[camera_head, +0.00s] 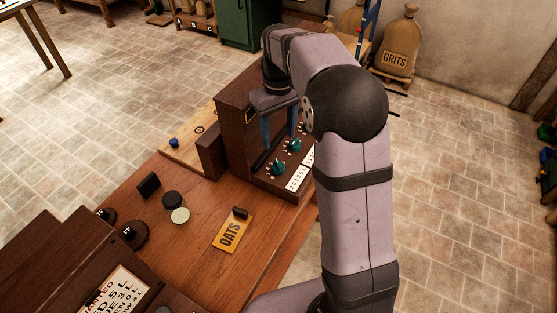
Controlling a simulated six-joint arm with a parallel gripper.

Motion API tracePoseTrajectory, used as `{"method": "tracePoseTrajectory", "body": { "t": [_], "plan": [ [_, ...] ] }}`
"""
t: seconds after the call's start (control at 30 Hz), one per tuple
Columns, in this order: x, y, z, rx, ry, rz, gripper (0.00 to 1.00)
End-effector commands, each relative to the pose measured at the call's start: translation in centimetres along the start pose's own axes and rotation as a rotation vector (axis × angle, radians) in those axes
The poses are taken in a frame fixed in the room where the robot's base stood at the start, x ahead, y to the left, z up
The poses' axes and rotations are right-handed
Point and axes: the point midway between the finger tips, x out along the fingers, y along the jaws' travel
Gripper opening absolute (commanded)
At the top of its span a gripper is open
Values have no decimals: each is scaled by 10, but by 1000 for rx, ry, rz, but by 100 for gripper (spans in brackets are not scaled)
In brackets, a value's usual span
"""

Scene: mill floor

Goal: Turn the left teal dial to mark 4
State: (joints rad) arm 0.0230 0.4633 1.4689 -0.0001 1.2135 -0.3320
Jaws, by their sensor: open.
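A dark wooden panel box (227,112) stands on the workbench and bears several teal dials in a slanting row. The lowest, leftmost teal dial (278,168) sits near the front; a second teal dial (295,145) is up and right of it. A third dial (303,128) is partly hidden by my arm. Small pale marks ring the dials, but their numbers and the pointer positions are too small to read. My gripper (279,135) is open, its blue fingers pointing down above the panel behind the dials. I see no contact with a dial.
A blue knob (174,142) sits on a light board. A GRITS sack (397,45) stands behind.

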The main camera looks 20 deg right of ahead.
Motion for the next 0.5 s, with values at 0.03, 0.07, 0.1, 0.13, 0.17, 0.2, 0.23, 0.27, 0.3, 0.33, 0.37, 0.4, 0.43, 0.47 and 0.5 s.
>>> {"method": "tracePoseTrajectory", "body": {
  "t": [0.03, 0.07, 0.1, 0.13, 0.17, 0.2, 0.23, 0.27, 0.3, 0.33, 0.37, 0.4, 0.43, 0.47, 0.5],
  "plan": [
    [3, 0, -1, -70, 4, 2, 51],
    [3, 0, -1, -115, 5, 2, 51],
    [2, 0, -1, -170, 5, 2, 51],
    [2, 0, -1, -208, 5, 2, 51],
    [12, 0, 0, -216, -3, -1, 51],
    [26, 0, 1, -211, -5, -2, 51],
    [33, 0, 1, -210, -4, -2, 51],
    [38, 0, 0, -210, -2, -1, 51],
    [44, 0, 0, -209, -1, 0, 51],
    [47, 0, 0, -209, 0, 0, 51],
    [49, 0, -1, -208, 2, 1, 51],
    [50, 0, -1, -208, 4, 2, 51],
    [51, 0, -1, -208, 4, 2, 51],
    [51, 0, -1, -207, 4, 2, 51],
    [52, 0, -1, -207, 4, 2, 51]
  ]
}}
